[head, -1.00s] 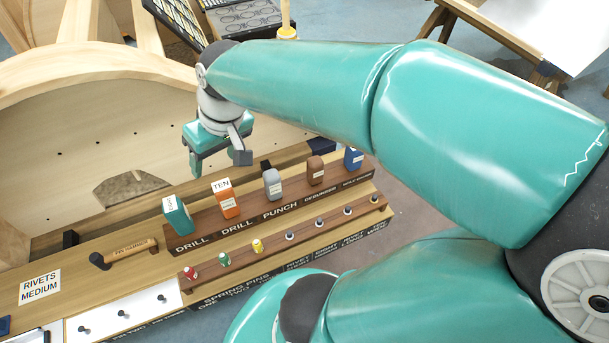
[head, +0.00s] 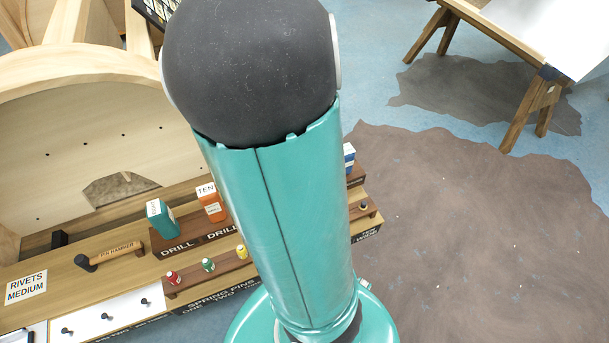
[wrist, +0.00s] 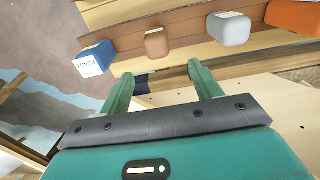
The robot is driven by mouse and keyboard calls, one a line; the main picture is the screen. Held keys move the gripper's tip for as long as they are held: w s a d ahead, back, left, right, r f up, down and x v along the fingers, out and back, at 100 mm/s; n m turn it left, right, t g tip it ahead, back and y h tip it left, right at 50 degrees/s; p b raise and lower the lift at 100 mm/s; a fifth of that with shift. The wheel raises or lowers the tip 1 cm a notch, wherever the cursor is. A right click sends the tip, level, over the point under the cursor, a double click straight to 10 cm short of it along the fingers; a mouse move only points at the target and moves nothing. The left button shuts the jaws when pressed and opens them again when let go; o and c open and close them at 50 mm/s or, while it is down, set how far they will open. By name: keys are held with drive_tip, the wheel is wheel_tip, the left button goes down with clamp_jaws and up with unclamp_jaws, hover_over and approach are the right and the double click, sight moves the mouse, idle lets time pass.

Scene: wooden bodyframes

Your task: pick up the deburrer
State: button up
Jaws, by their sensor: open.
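The deburrer (wrist: 157,42) is a brown, rounded block with a pale label on top, standing in the wooden tool rack (wrist: 188,27). In the wrist view it sits beyond my fingertips, roughly in line with the gap between them. My gripper (wrist: 160,74) has two green fingers, spread apart with nothing between them, and does not appear to touch the deburrer. In the head view my own arm hides the deburrer and my gripper.
Beside the deburrer stand a blue-and-white block (wrist: 95,59) and a grey block (wrist: 229,28), with an orange block (wrist: 293,17) farther right. A pin hammer (head: 110,255) lies on the bench. Open floor (head: 470,230) lies right of the bench.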

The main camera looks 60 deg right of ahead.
wheel_tip(320, 180, down, 4)
drive_tip(key=shift+r, duration=0.1)
drive_tip(key=shift+s+f, duration=0.2)
drive_tip(key=shift+f, duration=1.1)
drive_tip(key=shift+s+f, duration=0.2)
drive_tip(key=shift+f, duration=1.1)
drive_tip(key=c, duration=1.3)
